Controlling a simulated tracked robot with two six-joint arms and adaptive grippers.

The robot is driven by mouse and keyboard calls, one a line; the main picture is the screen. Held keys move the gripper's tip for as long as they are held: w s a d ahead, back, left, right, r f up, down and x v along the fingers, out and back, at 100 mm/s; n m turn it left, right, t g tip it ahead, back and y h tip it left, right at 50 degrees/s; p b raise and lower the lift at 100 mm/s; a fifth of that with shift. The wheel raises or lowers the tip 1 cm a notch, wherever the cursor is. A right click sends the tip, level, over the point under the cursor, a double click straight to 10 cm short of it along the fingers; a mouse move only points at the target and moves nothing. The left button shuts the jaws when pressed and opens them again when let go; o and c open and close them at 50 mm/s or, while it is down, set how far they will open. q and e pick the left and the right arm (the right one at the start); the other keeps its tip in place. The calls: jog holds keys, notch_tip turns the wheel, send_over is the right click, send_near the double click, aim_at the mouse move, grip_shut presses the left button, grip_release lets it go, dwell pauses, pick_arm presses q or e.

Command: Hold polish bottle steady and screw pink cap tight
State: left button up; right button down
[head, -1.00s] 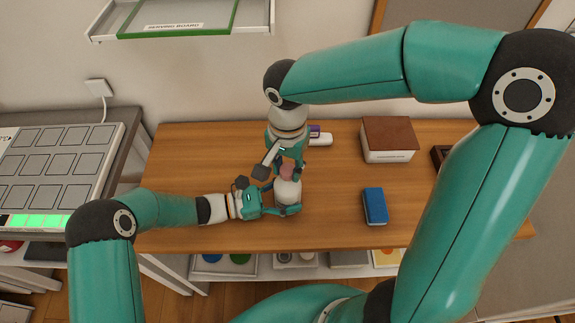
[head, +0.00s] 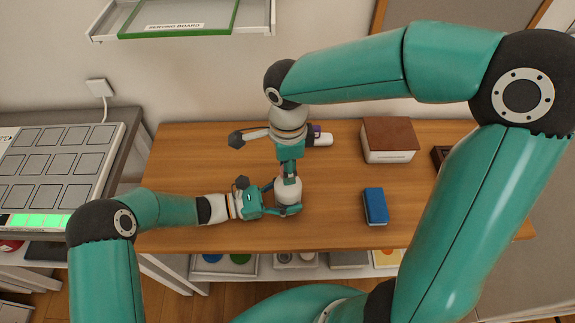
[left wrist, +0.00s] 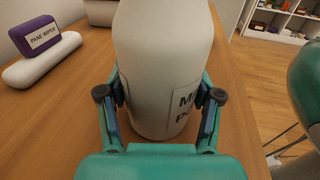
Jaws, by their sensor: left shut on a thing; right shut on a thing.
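The polish bottle (head: 287,192) is white and stands upright on the wooden table. My left gripper (head: 286,211) is shut on its lower body, coming from the left. My right gripper (head: 290,179) points down from above, shut at the top of the bottle. The pink cap is hidden in both current views, behind the right gripper's fingers.
A blue box (head: 375,206) lies to the right of the bottle. A brown-topped white box (head: 388,140) stands at the back right. A purple and white pane wiper (head: 322,138) lies behind the right gripper. The table front between bottle and blue box is clear.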

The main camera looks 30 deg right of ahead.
jog(key=c, duration=0.7)
grip_release()
